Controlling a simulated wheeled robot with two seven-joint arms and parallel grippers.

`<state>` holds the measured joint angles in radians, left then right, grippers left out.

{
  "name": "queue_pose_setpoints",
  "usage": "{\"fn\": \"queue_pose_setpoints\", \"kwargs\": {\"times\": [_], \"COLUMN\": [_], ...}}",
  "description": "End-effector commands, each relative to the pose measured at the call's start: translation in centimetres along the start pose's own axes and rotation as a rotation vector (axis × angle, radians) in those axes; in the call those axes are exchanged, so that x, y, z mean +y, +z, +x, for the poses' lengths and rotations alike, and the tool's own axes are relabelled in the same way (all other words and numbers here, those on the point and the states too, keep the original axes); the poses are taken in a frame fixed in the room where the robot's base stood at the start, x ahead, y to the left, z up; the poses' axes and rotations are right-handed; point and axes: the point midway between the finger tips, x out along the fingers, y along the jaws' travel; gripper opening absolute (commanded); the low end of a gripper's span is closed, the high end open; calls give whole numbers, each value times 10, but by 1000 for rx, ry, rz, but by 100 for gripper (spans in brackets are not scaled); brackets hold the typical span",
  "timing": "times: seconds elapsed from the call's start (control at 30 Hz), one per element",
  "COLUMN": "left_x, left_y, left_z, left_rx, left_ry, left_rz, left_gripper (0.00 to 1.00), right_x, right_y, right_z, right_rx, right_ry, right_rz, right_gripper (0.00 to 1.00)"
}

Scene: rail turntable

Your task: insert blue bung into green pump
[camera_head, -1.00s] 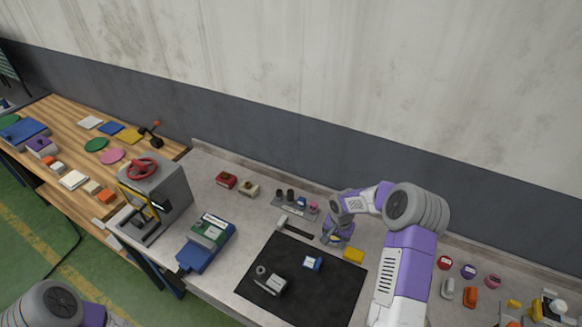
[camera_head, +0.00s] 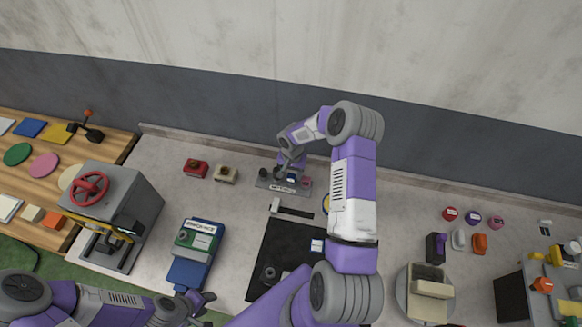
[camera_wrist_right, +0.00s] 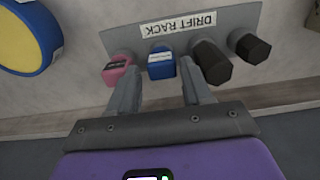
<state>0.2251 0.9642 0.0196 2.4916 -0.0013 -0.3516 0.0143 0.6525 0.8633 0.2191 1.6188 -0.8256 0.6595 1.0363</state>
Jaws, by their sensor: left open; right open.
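The blue bung (camera_wrist_right: 161,66) stands in the drift rack (camera_wrist_right: 215,30) between a pink bung and dark ones. My right gripper (camera_wrist_right: 160,85) is open, its two fingers on either side of the blue bung. In the head view the same gripper (camera_head: 290,168) is over the rack (camera_head: 282,187), and the blue bung (camera_head: 291,178) shows just below it. A green unit (camera_head: 198,236), apparently the green pump, sits with a blue body at the left of the bench; its opening cannot be made out. My left gripper (camera_head: 200,300) is open and empty, near the front edge below the blue body.
A grey machine with a red wheel (camera_head: 88,189) stands left of the green unit. A black mat (camera_head: 270,240) lies at centre, partly hidden by my right arm. Red (camera_head: 196,168) and beige (camera_head: 226,174) blocks sit left of the rack. Bench between green unit and mat is clear.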

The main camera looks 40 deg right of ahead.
Motion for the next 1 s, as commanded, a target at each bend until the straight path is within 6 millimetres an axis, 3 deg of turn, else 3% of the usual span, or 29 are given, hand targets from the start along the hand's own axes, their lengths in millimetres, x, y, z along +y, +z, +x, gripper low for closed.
{"fn": "queue_pose_setpoints", "kwargs": {"times": [0.13, 0.47, 0.77, 0.8, 1.0], "left_x": [-3, -3, -3, -3, -3], "left_y": [-1, -1, -1, -1, -1], "left_z": [8, 8, 8, 8, 8], "left_rx": [1, 1, 1, 1, 1], "left_ry": [0, 0, 0, 0, 0], "left_rz": [0, 0, 0, 0, 0], "left_gripper": [43, 43, 43, 43, 43], "right_x": [0, 0, 0, 0, 0], "right_y": [0, -1, 0, 0, 0], "right_z": [16, 18, 18, 18, 18], "right_rx": [1, 1, 1, 1, 1], "right_ry": [0, -1, 0, 0, 0], "right_rz": [1, 1, 1, 1, 1], "right_gripper": [49, 49, 6, 30, 0]}}
